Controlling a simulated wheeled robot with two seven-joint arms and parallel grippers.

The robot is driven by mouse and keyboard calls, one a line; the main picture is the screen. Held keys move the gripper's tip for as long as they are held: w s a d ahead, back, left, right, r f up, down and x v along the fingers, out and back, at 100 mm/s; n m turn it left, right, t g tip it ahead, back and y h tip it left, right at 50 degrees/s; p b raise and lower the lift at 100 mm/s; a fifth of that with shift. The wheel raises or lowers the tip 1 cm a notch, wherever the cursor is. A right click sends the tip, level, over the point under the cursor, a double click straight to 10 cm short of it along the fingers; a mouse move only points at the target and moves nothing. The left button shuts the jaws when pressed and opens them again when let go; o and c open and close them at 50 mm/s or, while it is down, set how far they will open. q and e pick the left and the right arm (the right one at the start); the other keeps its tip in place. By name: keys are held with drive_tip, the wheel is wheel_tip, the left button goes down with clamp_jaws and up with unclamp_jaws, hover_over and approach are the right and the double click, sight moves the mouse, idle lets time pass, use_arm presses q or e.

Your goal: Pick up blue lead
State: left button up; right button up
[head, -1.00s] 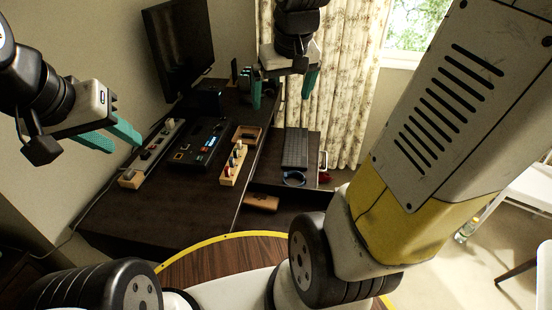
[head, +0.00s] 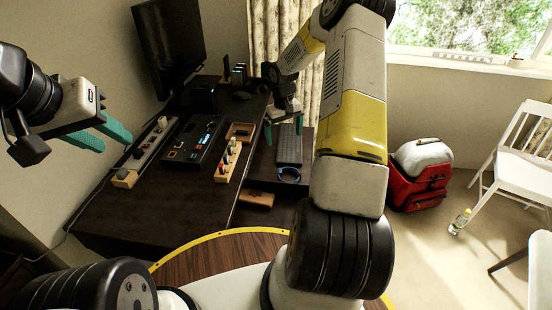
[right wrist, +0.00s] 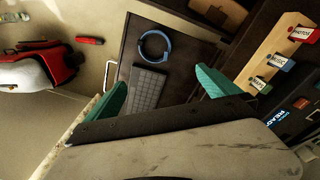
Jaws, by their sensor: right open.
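The blue lead (head: 288,175) is a coiled blue loop on the lower dark shelf, at the near end of the black keyboard (head: 289,147). In the right wrist view the coil (right wrist: 142,49) shows whole, beyond the keyboard. My right gripper (head: 284,137) hangs over the far part of the keyboard with its teal fingers apart and nothing between them. It is apart from the lead, farther back in the head view. My left gripper (head: 117,145) is open and empty at the left, above the desk's left edge.
A row of coloured plugs on a wooden block (head: 229,158) and a black device (head: 193,141) stand on the desk (head: 170,207) left of the shelf. A brown item (head: 257,198) lies below the shelf. A red bag (head: 418,185) sits on the floor at right.

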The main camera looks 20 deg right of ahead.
hover_over(288, 177)
wheel_tip(288, 177, down, 12)
drive_tip(key=shift+g+y, duration=0.3)
drive_tip(key=shift+g, duration=0.1)
wheel_tip(288, 177, down, 8)
drive_tip(key=shift+r, duration=0.2)
drive_tip(key=shift+c, duration=0.2)
drive_tip(key=c, duration=1.3)
